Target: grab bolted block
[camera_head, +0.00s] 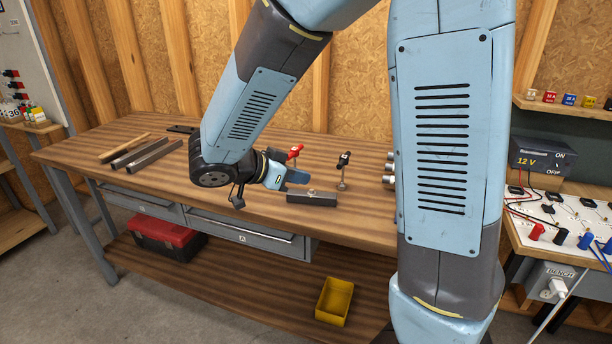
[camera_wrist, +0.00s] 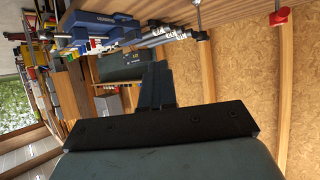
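A dark rectangular block (camera_head: 312,199) lies near the front edge of the wooden workbench (camera_head: 230,203) in the head view, with a small pale bolt head (camera_head: 311,191) on its top. My gripper (camera_head: 298,177) is just behind and left of the block, a little above the bench and apart from it as far as I can tell. In the wrist view its dark fingers (camera_wrist: 156,85) stand together with no gap visible and nothing between them. The block does not show in the wrist view.
A red-handled clamp (camera_head: 294,153) and a black-handled clamp (camera_head: 343,165) stand behind the block. Metal bars (camera_head: 147,154) lie at the bench's left. A yellow bin (camera_head: 334,301) and a red toolbox (camera_head: 166,237) sit on the lower shelf. My arm hides the bench's right end.

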